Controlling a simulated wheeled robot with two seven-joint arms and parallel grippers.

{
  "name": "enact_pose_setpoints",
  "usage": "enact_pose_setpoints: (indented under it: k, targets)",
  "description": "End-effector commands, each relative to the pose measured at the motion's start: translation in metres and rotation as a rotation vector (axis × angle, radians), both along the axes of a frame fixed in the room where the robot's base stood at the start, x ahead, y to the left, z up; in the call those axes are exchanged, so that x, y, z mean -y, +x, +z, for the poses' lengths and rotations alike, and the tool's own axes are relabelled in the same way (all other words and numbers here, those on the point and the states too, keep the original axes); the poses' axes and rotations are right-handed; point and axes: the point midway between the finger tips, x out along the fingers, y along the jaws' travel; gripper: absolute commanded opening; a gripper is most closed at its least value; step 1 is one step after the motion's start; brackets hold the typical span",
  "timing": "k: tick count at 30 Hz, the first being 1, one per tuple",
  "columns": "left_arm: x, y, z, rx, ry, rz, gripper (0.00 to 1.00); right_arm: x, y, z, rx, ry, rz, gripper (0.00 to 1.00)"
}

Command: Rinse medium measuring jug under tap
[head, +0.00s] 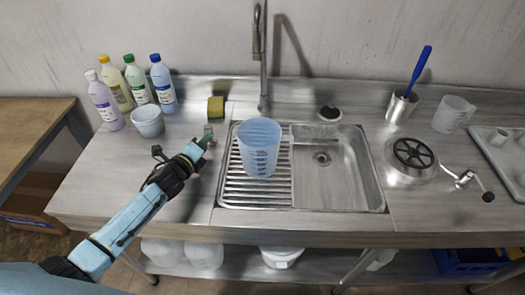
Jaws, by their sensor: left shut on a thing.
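A translucent blue measuring jug (258,150) with printed scale marks stands upright on the ribbed drainer on the left of the sink, its handle to the right. A smaller clear measuring jug (453,114) stands on the counter at the right. The tall metal tap (263,60) rises behind the sink; I see no water running. My right gripper is not in view.
The sink basin (345,180) is empty. A brush cup (402,106), a round crank device (412,158) and a tray (507,170) are at the right.

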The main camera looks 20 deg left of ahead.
Motion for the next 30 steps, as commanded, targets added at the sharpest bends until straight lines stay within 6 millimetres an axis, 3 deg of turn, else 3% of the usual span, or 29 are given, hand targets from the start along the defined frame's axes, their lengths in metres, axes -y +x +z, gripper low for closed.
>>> enact_pose_setpoints:
  k: [1,2,7,28,30]
  targets:
    - [0.0051,-0.0024,-0.004,-0.006,-0.004,-0.009,0.03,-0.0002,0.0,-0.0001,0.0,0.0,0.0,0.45]
    - [0.0051,-0.0026,-0.0043,-0.006,-0.004,-0.009,0.26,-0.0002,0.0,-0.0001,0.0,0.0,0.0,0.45]
    - [0.0035,-0.0021,-0.0036,-0.006,-0.003,-0.007,0.48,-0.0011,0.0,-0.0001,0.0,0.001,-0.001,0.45]
    - [0.0051,-0.0002,-0.0026,-0.005,-0.001,-0.002,0.49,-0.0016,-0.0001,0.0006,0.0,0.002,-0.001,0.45]
    - [0.0051,-0.0002,-0.0026,-0.005,-0.001,-0.002,0.57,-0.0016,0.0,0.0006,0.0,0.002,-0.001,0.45]
